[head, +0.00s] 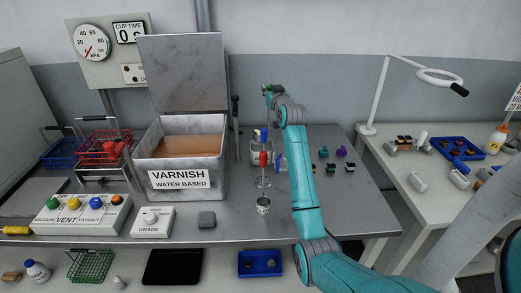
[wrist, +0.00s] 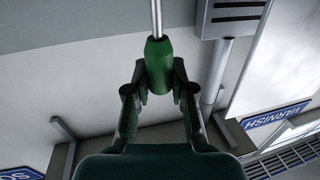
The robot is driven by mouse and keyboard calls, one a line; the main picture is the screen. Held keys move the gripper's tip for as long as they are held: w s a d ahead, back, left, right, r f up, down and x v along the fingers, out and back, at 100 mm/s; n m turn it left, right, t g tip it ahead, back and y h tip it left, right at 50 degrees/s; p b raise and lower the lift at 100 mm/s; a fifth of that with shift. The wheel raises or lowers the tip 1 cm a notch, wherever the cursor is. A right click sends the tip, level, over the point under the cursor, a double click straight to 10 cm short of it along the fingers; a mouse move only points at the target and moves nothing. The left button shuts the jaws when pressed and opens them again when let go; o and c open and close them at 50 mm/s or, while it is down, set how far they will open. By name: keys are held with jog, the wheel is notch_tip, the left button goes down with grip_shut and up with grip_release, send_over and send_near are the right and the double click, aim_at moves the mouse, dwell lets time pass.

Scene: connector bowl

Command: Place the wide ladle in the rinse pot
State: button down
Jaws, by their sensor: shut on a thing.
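My gripper (wrist: 159,85) is shut on the green handle (wrist: 158,65) of a tool with a thin metal shaft, likely the wide ladle. The shaft runs out of the top of the wrist view, so its bowl is not seen. In the head view my gripper (head: 269,91) is raised high near the back wall, right of the open tank lid, with a bit of green at it. A grey metal vessel (head: 257,150), possibly the rinse pot, stands on the bench below, partly hidden by blue and red handles and my arm.
The varnish tank (head: 180,180) stands open left of the vessel. A small metal cup (head: 263,206) is at the bench front, below a red handle (head: 263,159). Small coloured connectors (head: 341,151) lie right of my arm. A lamp (head: 375,95) stands on the right table.

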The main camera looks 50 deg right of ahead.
notch_tip(320, 180, down, 10)
jog(key=shift+r, duration=0.25)
dwell(0.4)
jog(key=c, duration=1)
grip_release()
jog(key=shift+f, duration=0.1)
jog(key=v, duration=0.7)
jog(key=shift+s, duration=0.4)
jog(key=shift+d, duration=0.1)
